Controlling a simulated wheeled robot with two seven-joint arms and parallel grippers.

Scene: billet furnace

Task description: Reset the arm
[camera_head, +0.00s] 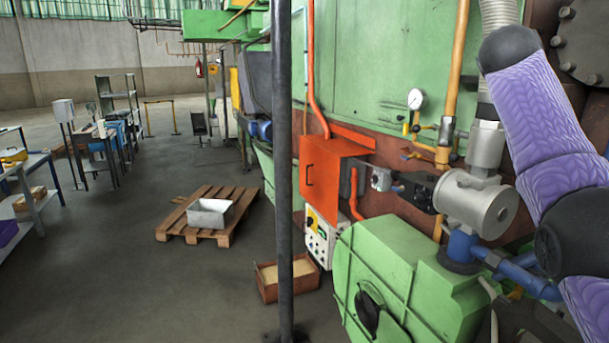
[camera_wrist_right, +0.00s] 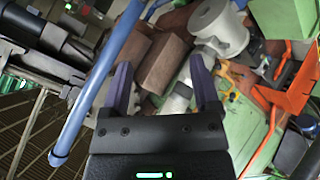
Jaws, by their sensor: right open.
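My right arm, with purple padded links and dark joints, comes down the right side of the head view, in front of the blue pipes and the grey valve body (camera_head: 478,200). Its hand is out of that view. In the right wrist view my right gripper (camera_wrist_right: 160,84) is open, its two purple fingers apart with nothing held between them. Beyond the fingers are brown blocks (camera_wrist_right: 160,63), a blue pipe (camera_wrist_right: 100,85) and a grey cylinder (camera_wrist_right: 219,28); I cannot tell how far off they are. My left arm and left gripper are not in view.
A dark vertical post (camera_head: 284,150) stands in front. The green furnace wall (camera_head: 385,55), orange box (camera_head: 325,172), pressure gauge (camera_head: 415,99) and green housing (camera_head: 405,285) fill the right. A pallet (camera_head: 175,222) carries a metal bin (camera_head: 210,213).

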